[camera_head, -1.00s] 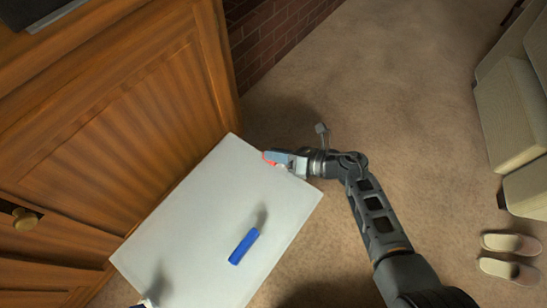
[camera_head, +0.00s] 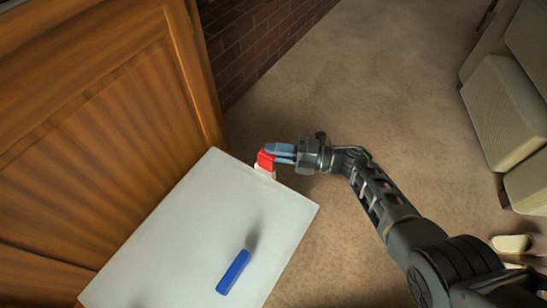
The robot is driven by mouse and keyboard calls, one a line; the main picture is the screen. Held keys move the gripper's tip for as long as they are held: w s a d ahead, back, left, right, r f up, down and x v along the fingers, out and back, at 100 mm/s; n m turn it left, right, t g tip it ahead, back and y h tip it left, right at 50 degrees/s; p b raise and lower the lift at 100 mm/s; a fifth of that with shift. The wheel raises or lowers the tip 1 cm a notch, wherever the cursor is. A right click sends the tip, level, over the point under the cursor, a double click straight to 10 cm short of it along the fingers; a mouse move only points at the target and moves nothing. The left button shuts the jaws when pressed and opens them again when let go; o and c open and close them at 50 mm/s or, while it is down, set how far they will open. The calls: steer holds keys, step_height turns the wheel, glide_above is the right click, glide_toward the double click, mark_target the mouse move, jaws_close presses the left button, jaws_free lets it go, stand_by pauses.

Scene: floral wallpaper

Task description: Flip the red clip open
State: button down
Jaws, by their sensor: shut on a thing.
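The red clip (camera_head: 265,160) is at the far right edge of the white board (camera_head: 170,230), with a pale part of it showing just below the red. My gripper (camera_head: 273,153) reaches in from the right, its blue-grey fingers closed on the red part. The fingers hide some of the clip, so I cannot tell how far it is tilted open.
A blue bar-shaped object (camera_head: 233,272) lies on the board. A wooden cabinet (camera_head: 90,130) stands close on the left, with a brick wall (camera_head: 250,45) behind it. A cushioned seat (camera_head: 500,110) and slippers (camera_head: 512,244) are at the right. Carpet is clear between.

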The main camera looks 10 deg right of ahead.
steer(key=shift+w+d+f+m+b, duration=0.2)
steer(key=shift+f+m+b, duration=0.15)
steer(key=shift+m, duration=0.35)
steer(key=shift+f, duration=0.1)
steer(key=c, duration=1.1)
jaws_free()
steer(key=shift+w+y, duration=0.1)
steer(key=shift+y, duration=0.2)
steer(key=shift+p+v, duration=0.3)
steer(key=shift+v, duration=3.65)
